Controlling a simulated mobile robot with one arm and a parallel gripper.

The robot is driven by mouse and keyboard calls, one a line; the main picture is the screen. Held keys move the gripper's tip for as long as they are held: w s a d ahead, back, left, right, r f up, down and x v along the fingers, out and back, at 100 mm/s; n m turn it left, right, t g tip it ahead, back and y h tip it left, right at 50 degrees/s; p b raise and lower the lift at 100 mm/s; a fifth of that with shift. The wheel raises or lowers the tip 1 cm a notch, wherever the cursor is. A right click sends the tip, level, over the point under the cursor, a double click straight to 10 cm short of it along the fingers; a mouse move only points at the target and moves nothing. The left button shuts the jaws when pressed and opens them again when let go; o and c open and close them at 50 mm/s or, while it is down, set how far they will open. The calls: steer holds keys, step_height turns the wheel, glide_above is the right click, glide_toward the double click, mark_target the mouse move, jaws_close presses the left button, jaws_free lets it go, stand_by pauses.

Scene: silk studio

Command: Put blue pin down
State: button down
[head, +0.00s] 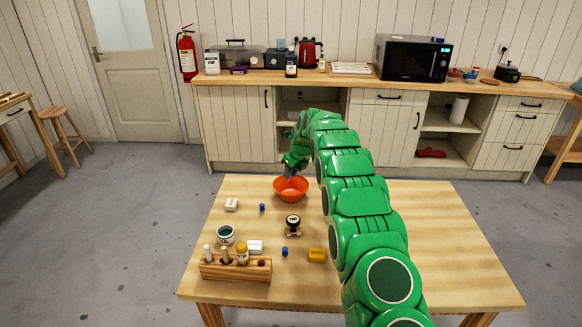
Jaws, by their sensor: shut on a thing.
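My gripper (288,174) is at the far edge of the table, just above the orange bowl (291,191). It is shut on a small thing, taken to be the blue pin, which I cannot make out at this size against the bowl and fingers. Two other small blue pieces stand on the table: one (262,207) left of the bowl and nearer, and one (284,251) near the front, beside a yellow block.
The wooden table (430,240) also holds a black-handled stamp (293,225), a white box (231,204), a teal jar (225,235), a white block (255,246), a yellow block (317,255) and a wooden rack (235,268) with bottles. Bare tabletop lies right of my arm.

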mark_target(291, 181)
steer(key=shift+f, duration=2.3)
steer(key=c, duration=1)
jaws_free()
steer(key=shift+o, duration=0.2)
steer(key=shift+r, duration=0.1)
step_height(291, 181, up, 6)
steer(key=shift+r, duration=0.4)
